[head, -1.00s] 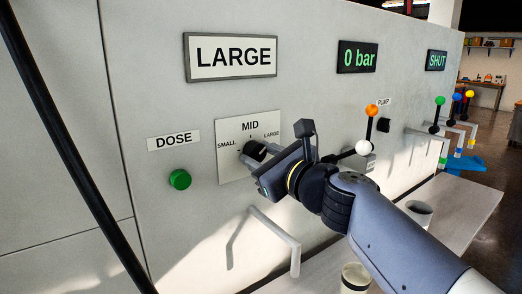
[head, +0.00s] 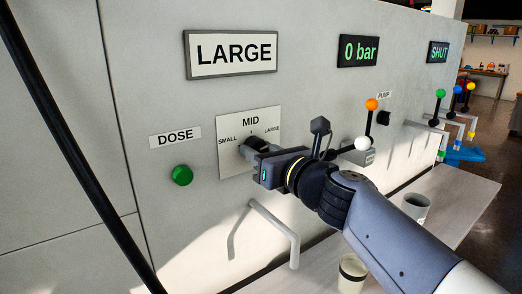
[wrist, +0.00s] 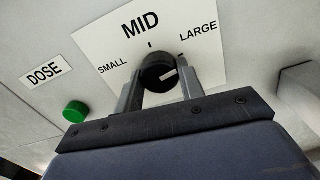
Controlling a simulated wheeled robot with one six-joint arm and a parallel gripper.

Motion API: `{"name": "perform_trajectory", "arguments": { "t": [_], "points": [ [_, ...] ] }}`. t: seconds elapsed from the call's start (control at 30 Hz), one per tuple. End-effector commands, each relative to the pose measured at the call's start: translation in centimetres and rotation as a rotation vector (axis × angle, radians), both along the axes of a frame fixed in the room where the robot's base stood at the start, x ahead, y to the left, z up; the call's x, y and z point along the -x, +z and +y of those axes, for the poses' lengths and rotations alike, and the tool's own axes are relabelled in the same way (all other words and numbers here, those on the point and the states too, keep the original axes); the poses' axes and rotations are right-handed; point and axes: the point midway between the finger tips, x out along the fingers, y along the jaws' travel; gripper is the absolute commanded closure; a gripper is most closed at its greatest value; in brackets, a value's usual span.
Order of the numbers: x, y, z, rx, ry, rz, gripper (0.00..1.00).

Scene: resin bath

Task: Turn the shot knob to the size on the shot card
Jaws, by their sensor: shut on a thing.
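The shot card (head: 230,52) is a framed sign reading LARGE, high on the panel in the head view. The shot knob (wrist: 153,66) is black with a white line, on a white dial plate (head: 229,127) marked SMALL, MID and LARGE. In the wrist view the knob's white line points right and slightly up, on the LARGE side of the MID tick; whether it meets the LARGE tick exactly I cannot tell. My gripper (wrist: 160,80) is shut on the knob, one finger on each side. In the head view my gripper (head: 263,149) partly covers the knob.
A green DOSE button (head: 181,175) is left of the dial. A bent rail (head: 274,228) sticks out below. Cups (head: 352,272) stand on the ledge below.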

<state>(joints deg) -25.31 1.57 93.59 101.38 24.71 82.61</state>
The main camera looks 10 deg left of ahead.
Motion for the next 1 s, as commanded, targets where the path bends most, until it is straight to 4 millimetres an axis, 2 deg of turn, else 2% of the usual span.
{"name": "perform_trajectory", "arguments": {
  "t": [0.23, 0.27, 0.5, 0.8, 1.0],
  "points": [
    [0.0, -0.2, 0.0, 0.002, 0.0, 0.002, 0.86],
    [0.0, -0.2, 0.0, 0.002, 0.0, 0.002, 0.62],
    [0.0, -0.1, 0.0, 0.002, 0.0, 0.001, 0.42],
    [0.1, 0.0, -0.2, 0.001, 0.0, -0.002, 0.41],
    [1.6, 0.0, -1.9, 0.001, -0.002, -0.003, 0.41]
  ]
}}
